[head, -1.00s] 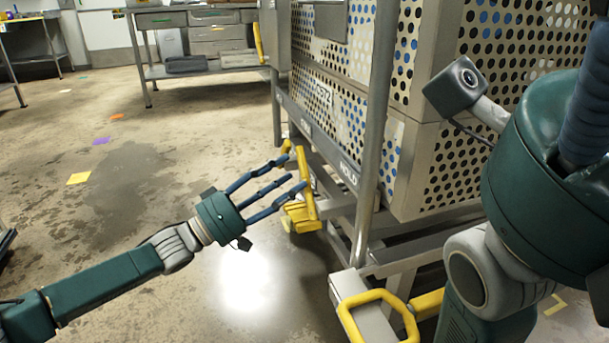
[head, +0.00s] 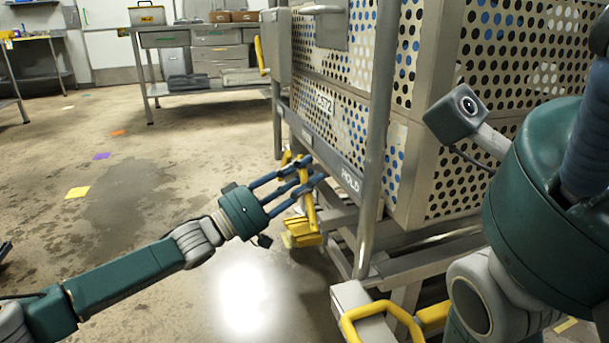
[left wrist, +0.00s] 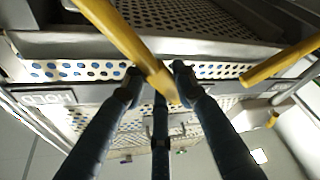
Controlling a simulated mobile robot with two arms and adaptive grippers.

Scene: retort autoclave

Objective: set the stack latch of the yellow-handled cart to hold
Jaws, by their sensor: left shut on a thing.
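The cart (head: 369,120) stands right of centre in the head view, with perforated baskets stacked on it. Its lower rail (head: 325,158) carries the word HOLD near the right end. A yellow latch lever (head: 309,212) hangs near-upright at the rail, left of that word, above a yellow pedal-like piece (head: 303,236). My left gripper (head: 306,178) is shut on the lever. In the left wrist view, a yellow bar (left wrist: 122,38) runs down between the fingertips (left wrist: 160,80), and the HOLD label (left wrist: 48,99) appears inverted at left. My right gripper is out of view.
A yellow loop handle (head: 350,322) juts out at the cart's lower front. Another yellow handle (head: 259,55) is at its far end. A bench with drawers (head: 212,48) stands at the back. The floor (head: 130,190) on the left is mostly clear, with dark stains.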

